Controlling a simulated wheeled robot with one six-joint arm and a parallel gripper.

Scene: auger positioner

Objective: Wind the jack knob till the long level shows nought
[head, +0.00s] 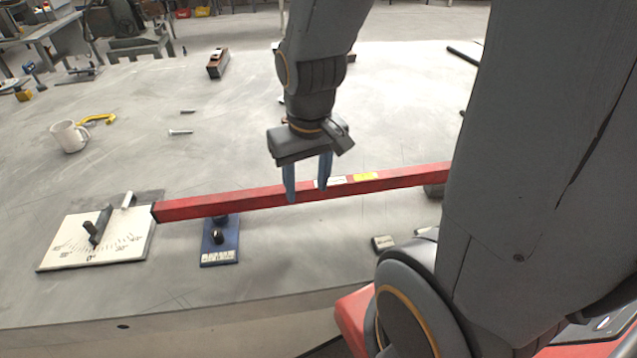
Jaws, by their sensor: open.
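The long level is a red bar (240,198) lying across the table, tilted up toward the right in the picture, with white and yellow labels. At its left end stands a white scale plate (75,252) with a dark pointer (97,228); its reading is too small to tell. A blue jack base (220,250) with a dark round knob (217,237) stands under and in front of the bar's left part. My gripper (307,192) is open, blue fingers pointing down, at the bar's middle, right of the knob. I cannot tell whether the fingers touch the bar.
A white mug (69,136) and a yellow-handled tool (98,119) lie behind the scale. A wood-and-metal block (218,63) lies far back, with loose bolts (181,132) nearer. A small block (383,243) sits near the front edge. The table in front of the bar is mostly clear.

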